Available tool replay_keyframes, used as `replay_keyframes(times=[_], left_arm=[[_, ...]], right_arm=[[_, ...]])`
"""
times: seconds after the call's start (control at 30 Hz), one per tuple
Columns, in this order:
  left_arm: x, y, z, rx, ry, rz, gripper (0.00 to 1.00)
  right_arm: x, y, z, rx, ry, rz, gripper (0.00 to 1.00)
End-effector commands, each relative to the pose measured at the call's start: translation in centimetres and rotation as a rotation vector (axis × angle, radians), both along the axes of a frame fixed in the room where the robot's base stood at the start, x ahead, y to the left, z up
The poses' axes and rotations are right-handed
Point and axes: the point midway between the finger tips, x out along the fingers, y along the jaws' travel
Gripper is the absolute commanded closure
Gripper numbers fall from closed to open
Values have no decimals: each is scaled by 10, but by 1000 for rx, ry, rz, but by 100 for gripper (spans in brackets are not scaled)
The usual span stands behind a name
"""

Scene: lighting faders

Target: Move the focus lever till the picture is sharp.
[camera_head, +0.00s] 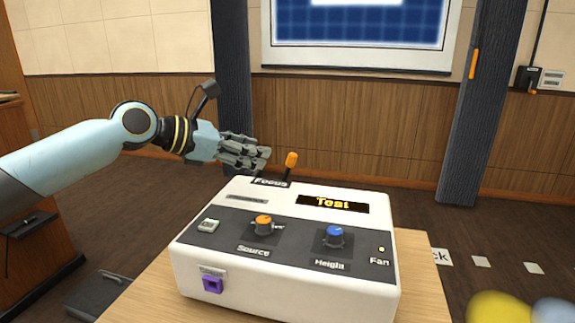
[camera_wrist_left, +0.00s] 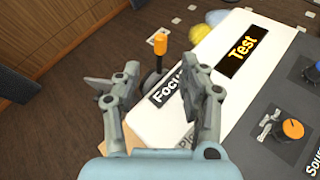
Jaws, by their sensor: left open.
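The focus lever, a dark stalk with an orange knob (camera_head: 291,159), stands at the back edge of a white console (camera_head: 290,270) beside the label "Focus". My left gripper (camera_head: 262,155) is just left of the knob in the head view. In the left wrist view the knob (camera_wrist_left: 160,47) shows beyond the open fingers (camera_wrist_left: 122,85), with the stalk between them in the picture. I cannot tell whether a finger touches the stalk. A screen (camera_head: 360,22) on the wall shows a blue grid with soft, blurred lines; its top is cut off. My right gripper is out of view.
The console carries an orange Source knob (camera_head: 263,222), a blue Height knob (camera_head: 334,237), a "Test" display (camera_head: 333,204) and a purple socket (camera_head: 212,285). It stands on a wooden table (camera_head: 425,275). Blurred yellow and blue shapes (camera_head: 500,305) are at the lower right.

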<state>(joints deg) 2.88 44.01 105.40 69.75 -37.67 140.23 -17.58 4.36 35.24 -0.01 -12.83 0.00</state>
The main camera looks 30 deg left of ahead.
Motion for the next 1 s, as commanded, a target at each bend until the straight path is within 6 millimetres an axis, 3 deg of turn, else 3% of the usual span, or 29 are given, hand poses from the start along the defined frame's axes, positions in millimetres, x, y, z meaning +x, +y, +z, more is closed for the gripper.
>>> replay_keyframes(times=[0.17,0.5,0.93,1.0], left_arm=[[23,-13,-9,-9,-3,1,57],[75,-38,-33,-5,-1,1,57],[86,-43,-37,0,0,0,57],[86,-43,-37,0,0,0,64]], right_arm=[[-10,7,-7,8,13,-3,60],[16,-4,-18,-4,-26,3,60],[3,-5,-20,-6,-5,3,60],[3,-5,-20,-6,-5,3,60]])
